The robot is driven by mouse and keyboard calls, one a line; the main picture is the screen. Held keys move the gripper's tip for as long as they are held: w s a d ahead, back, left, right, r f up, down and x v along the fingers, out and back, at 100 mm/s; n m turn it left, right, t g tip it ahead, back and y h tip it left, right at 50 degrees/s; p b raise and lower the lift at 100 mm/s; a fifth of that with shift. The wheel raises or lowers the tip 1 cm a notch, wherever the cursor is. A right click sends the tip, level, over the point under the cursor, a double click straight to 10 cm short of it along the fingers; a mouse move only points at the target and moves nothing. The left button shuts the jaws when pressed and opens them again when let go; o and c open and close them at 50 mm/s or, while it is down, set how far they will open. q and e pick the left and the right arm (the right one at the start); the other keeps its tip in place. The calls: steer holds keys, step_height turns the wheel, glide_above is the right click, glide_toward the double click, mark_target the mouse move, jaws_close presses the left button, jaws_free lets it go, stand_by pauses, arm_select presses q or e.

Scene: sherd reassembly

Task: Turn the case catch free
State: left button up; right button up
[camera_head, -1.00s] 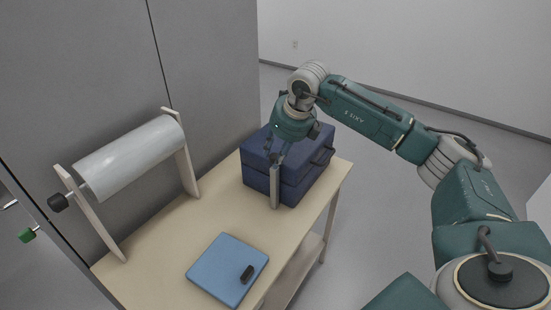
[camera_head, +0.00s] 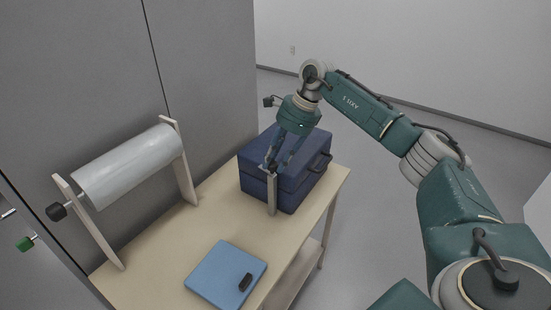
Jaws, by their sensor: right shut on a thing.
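The navy blue case (camera_head: 305,180) stands closed at the far right end of the table, with a dark handle (camera_head: 319,164) on its right side. The catch (camera_head: 271,195) is an upright grey bar at the case's near left face. My right gripper (camera_head: 270,168) comes down from above and is shut on the catch at its upper end. The fingers hide part of the catch's top, so its fastening cannot be made out. My left gripper is not in view.
A blue flat pad (camera_head: 220,270) with a small black piece (camera_head: 245,282) lies at the table's (camera_head: 195,240) near end. A roll (camera_head: 130,165) on a wooden stand is at the left. The table's middle is clear.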

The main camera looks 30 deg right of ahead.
steer(key=shift+w+r+n, duration=0.35)
steer(key=shift+r+n, duration=0.05)
steer(key=shift+n, duration=0.6)
steer(key=o, duration=1.1)
steer(key=shift+a, duration=0.1)
steer(key=shift+a+f, duration=0.1)
steer(key=shift+f, duration=0.1)
steer(key=shift+s+d+r, duration=0.1)
steer(key=shift+d+r, duration=0.2)
steer(key=shift+r, duration=0.15)
steer(key=v, duration=1.1)
steer(key=shift+w, duration=0.3)
steer(key=shift+f, duration=0.1)
